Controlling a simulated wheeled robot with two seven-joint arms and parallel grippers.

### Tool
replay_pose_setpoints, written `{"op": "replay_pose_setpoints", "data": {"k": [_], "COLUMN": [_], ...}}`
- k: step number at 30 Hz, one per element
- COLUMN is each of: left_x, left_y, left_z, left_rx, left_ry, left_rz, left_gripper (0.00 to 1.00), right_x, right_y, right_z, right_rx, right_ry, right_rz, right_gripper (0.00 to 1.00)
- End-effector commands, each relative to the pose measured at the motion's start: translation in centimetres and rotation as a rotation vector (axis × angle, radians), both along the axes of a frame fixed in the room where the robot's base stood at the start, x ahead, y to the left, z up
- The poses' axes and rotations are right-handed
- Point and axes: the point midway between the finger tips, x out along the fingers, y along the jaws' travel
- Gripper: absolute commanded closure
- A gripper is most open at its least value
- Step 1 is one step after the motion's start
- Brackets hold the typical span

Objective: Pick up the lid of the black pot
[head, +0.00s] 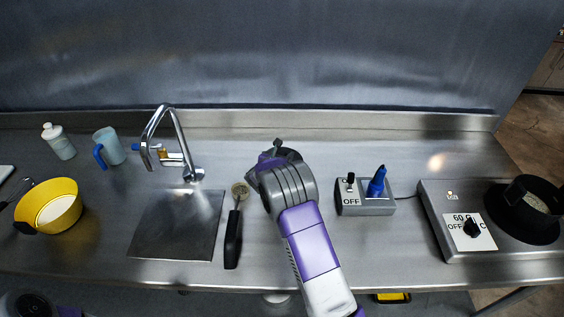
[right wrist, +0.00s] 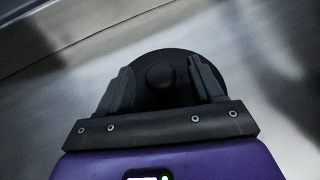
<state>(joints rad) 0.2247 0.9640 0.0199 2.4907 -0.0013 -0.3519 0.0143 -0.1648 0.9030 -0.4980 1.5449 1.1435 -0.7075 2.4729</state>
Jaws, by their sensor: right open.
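The lid, a round black disc with a knob in its middle (right wrist: 160,76), lies on the steel counter in the right wrist view. My right gripper (right wrist: 162,84) is open, with its two fingers on either side of the knob; I cannot tell whether they touch the lid. In the head view my right gripper (head: 277,152) is over the middle of the counter and largely hides what is below it. The black pot (head: 525,220) stands uncovered at the far right on the hot plate, with pale grainy contents. My left gripper is not seen.
A black-handled tool (head: 233,238) lies left of my right arm, beside the sink (head: 178,225) and tap (head: 165,125). A switch box (head: 363,207) with a blue object stands to the right. A yellow bowl (head: 62,198) and a mug (head: 111,147) are at left.

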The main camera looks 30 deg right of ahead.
Motion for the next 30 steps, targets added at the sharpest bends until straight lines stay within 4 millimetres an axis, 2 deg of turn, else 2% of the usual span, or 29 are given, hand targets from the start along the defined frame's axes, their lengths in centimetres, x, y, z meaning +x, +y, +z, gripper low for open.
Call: {"op": "replay_pose_setpoints", "data": {"k": [4,13,24,30], "left_x": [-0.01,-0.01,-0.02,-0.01], "left_y": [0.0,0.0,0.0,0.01], "left_z": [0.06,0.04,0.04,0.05], "left_rx": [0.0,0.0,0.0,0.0], "left_ry": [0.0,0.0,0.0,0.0], "left_rz": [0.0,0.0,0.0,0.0], "left_gripper": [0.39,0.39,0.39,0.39], "right_x": [0.89,1.08,1.07,1.08], "right_y": [-1.06,-1.25,-1.24,-1.25], "right_z": [-0.57,-0.65,-0.65,-0.56], "right_rx": [0.0,0.001,0.001,0.0], "right_ry": [0.0,-0.001,-0.001,-0.002], "right_rz": [-0.001,0.0,0.0,-0.001], "right_gripper": [0.34,0.35,0.91,0.91]}}
